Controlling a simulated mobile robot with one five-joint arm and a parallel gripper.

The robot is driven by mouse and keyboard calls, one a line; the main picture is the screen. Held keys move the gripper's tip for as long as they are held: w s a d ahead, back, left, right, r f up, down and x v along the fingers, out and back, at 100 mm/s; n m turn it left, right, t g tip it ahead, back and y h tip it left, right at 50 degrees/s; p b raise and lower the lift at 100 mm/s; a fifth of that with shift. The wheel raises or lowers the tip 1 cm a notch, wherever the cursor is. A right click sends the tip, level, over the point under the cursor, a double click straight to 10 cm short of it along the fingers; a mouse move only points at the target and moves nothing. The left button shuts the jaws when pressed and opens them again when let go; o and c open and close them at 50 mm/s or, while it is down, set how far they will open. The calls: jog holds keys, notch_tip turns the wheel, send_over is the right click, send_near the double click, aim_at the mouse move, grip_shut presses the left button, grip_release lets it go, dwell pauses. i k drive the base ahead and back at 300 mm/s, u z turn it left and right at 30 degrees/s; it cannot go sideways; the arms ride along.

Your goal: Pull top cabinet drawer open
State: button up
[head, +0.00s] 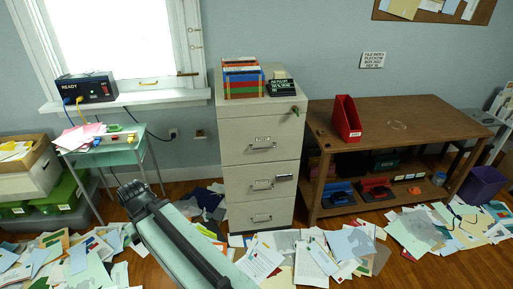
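The top cabinet drawer (285,137) looks closed, flush with the front. It has a small label and a metal pull handle (263,147) below it. A key or lock (295,110) shows at the upper right of the front.
Papers (262,262) are strewn over the floor around the cabinet's foot.

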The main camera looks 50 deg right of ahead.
aim_at(252, 139)
jog(key=i, duration=0.85)
jog(key=z, duration=0.05)
